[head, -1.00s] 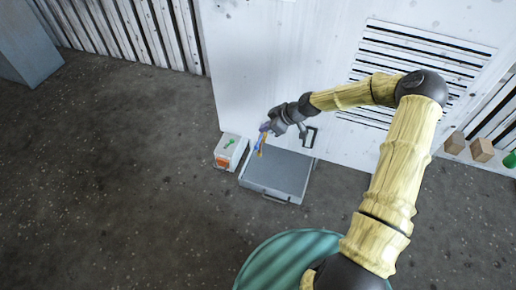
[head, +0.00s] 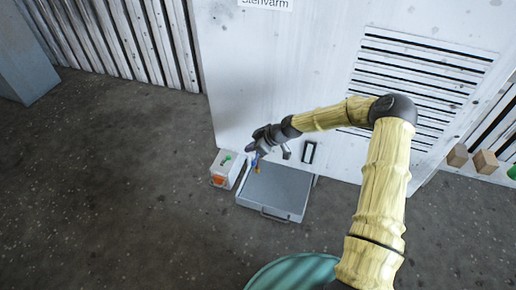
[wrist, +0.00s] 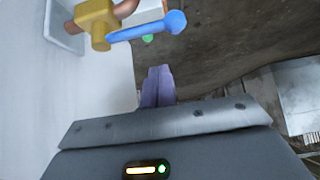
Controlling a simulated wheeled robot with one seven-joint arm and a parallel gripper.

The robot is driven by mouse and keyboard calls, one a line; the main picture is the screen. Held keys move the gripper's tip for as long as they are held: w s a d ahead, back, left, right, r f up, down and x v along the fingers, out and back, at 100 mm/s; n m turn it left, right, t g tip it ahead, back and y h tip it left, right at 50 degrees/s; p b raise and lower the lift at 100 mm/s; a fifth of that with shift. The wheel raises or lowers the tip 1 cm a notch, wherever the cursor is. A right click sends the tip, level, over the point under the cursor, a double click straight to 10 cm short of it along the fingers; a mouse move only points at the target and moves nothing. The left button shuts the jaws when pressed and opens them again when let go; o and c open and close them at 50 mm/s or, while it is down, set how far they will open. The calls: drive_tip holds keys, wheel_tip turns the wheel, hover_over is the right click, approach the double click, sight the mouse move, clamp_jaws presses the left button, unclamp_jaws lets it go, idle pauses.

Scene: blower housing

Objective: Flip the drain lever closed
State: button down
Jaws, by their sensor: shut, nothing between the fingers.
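The drain lever is a blue bar with a round end, and in the wrist view the lever (wrist: 148,29) reaches right from a brass-yellow valve body (wrist: 97,22) on a copper pipe. In the head view the lever (head: 254,161) is a tiny blue mark by the yellow valve, partly hidden by my gripper. My gripper (wrist: 157,72) is shut and empty, its purple fingers together. In the wrist view the fingertips show below the lever with a visible gap. In the head view my gripper (head: 256,149) is close above the valve.
A grey shallow tray-like box (head: 275,190) with a front handle lies on the floor under the valve. A small white box (head: 226,169) with orange and green parts stands left of it. The white housing wall (head: 300,70) rises behind. Floor at left is clear.

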sight(257, 157)
drive_tip(key=f+b, duration=0.1)
drive_tip(key=d+f+b, duration=0.1)
drive_tip(key=f+b, duration=0.1)
drive_tip(key=b, duration=0.1)
drive_tip(key=shift+s+d, duration=0.3)
idle(0.6)
drive_tip(key=shift+d+n+p, duration=0.15)
drive_tip(key=shift+n+p, duration=0.15)
drive_tip(key=shift+p, duration=0.05)
